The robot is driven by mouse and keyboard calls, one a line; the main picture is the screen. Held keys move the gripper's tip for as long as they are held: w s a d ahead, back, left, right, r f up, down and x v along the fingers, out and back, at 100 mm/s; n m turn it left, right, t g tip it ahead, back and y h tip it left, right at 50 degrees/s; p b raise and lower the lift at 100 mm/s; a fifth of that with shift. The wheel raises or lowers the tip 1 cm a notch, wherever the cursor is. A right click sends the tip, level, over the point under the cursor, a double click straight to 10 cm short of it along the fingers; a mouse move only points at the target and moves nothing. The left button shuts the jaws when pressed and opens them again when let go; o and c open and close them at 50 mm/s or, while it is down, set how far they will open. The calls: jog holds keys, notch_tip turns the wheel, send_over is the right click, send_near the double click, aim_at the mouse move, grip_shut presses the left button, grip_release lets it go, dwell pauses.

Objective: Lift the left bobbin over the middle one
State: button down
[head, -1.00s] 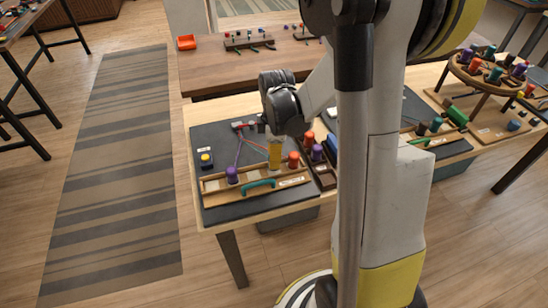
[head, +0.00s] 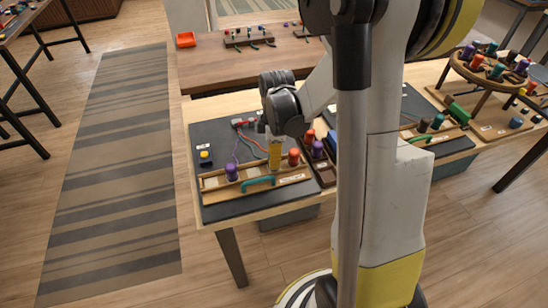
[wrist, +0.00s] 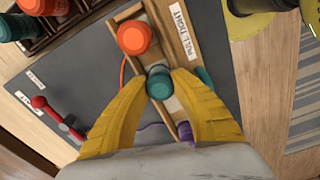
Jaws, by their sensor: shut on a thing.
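My gripper (wrist: 160,85) is shut, its two yellow fingers pinching the teal bobbin (wrist: 159,82) from both sides. In the head view the fingers (head: 275,155) point down at the middle of the wooden tray (head: 210,184), and the teal bobbin is hidden. I cannot tell whether it is clear of the tray. The orange bobbin (head: 294,157) stands at the right and shows upright in the wrist view (wrist: 134,38). Thin cords (head: 238,150) run back from the bobbins.
A red-topped clamp (head: 238,122) stands behind the tray on the dark mat (head: 212,134). A teal handle (head: 258,182) is at the tray's front. A box with a yellow button (head: 205,156) sits at left. More bobbins (head: 318,149) stand close at right.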

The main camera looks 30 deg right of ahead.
jog(key=c, duration=1.1)
grip_release()
jog(key=shift+r, duration=0.1)
notch_tip(320, 180, up, 12)
jog(key=shift+s+a+r+m+t, duration=0.8)
jog(key=shift+s+a+m+t, duration=0.35)
jog(key=shift+s+a+m, duration=0.95)
jog(key=shift+s+a+r+m+t, duration=0.85)
jog(key=shift+s+a+m+t, duration=0.5)
jog(key=shift+a+m, duration=0.8)
jog(key=shift+s+a+r+m+t, duration=0.9)
jog(key=shift+s+a+m, duration=0.95)
jog(key=shift+a, duration=0.65)
jog(key=shift+s+f, duration=0.1)
